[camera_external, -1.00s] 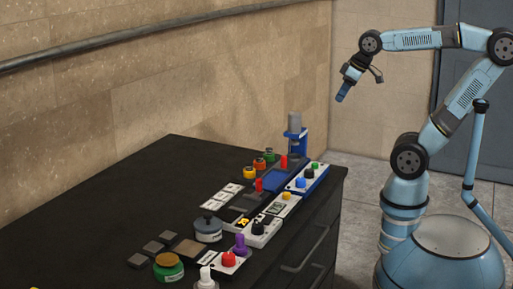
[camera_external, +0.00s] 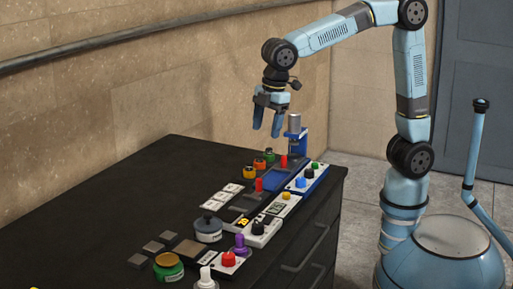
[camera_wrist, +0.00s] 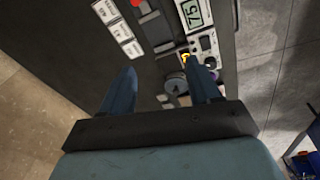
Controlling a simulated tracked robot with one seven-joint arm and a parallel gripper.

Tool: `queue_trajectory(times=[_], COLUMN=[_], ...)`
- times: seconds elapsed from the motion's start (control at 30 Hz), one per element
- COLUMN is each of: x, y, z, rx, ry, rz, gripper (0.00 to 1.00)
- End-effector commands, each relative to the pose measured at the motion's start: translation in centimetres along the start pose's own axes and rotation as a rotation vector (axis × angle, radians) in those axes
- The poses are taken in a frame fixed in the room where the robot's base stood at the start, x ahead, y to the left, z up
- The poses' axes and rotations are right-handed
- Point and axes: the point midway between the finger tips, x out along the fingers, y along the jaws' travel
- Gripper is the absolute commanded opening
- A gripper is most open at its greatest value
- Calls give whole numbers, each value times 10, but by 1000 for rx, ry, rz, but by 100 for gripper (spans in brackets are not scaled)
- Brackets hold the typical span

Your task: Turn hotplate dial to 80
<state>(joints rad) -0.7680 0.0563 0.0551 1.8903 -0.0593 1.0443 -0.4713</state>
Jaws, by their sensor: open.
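My gripper (camera_external: 267,131) is open and empty, pointing down above the far part of the bench. In the wrist view my gripper (camera_wrist: 160,72) has its two fingers spread wide over the bench. A white control box with a black dial (camera_external: 258,228) stands near the bench's front edge, well below and nearer the camera than my gripper. Beside it is a white unit with a digital display (camera_external: 277,208). The dial's setting is too small to read, and I cannot tell for certain which unit is the hotplate.
A blue press-like device (camera_external: 295,137) stands at the bench's far end, with a blue-and-white control box (camera_external: 309,174) beside it. Red, purple and white handles, small jars and white cards crowd the bench (camera_external: 110,205). Its left side is clear.

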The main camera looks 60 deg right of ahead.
Motion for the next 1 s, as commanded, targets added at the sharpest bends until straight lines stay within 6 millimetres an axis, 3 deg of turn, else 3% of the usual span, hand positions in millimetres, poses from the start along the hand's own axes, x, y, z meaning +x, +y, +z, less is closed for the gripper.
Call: queue_trajectory(times=[0.03, 0.2, 0.4, 0.53, 0.73, 1.0], x=[11, 40, 64, 71, 86, 131], y=[-14, -59, -103, -115, -118, -121], z=[-24, -86, -131, -141, -141, -136], rx=[-65, -256, -406, -445, -452, -451], ry=[-12, -41, -63, -69, -71, -73], rz=[-14, -48, -73, -79, -81, -81], gripper=[62, 62, 62, 62, 62, 62])
